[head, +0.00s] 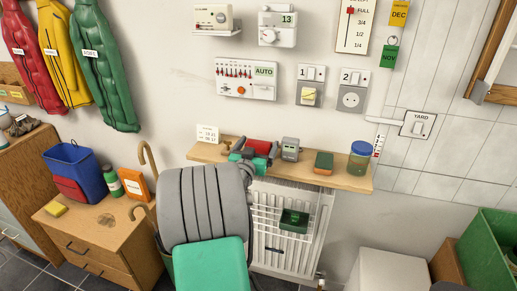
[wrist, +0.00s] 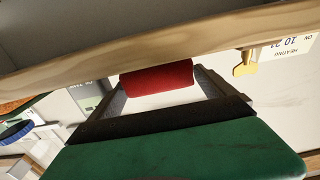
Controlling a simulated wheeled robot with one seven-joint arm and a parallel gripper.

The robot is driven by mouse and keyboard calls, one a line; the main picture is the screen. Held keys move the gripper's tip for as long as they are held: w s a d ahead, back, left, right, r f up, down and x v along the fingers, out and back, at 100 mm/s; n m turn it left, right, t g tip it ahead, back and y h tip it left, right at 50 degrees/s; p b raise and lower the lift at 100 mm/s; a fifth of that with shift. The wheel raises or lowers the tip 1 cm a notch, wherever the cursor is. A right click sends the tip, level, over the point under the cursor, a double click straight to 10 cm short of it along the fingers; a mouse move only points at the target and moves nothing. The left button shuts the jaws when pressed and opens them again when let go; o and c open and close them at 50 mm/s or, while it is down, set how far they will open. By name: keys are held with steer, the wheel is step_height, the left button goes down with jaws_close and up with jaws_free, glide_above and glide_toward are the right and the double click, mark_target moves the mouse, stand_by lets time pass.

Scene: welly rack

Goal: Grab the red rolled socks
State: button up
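The red rolled socks (head: 258,146) lie on the wooden wall shelf (head: 340,181), left of its middle. In the wrist view, the red roll (wrist: 158,79) is partly cut off by the shelf edge (wrist: 150,48). My gripper (head: 256,151) is at the shelf with one dark finger on each side of the roll. In the wrist view, my gripper (wrist: 158,82) looks open, its fingertips spread near the two ends of the roll. Whether either finger touches the socks is hard to see.
A small grey device (head: 290,149), a green-and-orange box (head: 324,162) and a blue-lidded jar (head: 360,158) stand right of the socks. A white card (head: 207,134) stands to the left. A radiator (head: 290,250) with a wire rack is below the shelf.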

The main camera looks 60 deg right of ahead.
steer(key=c, duration=1.2)
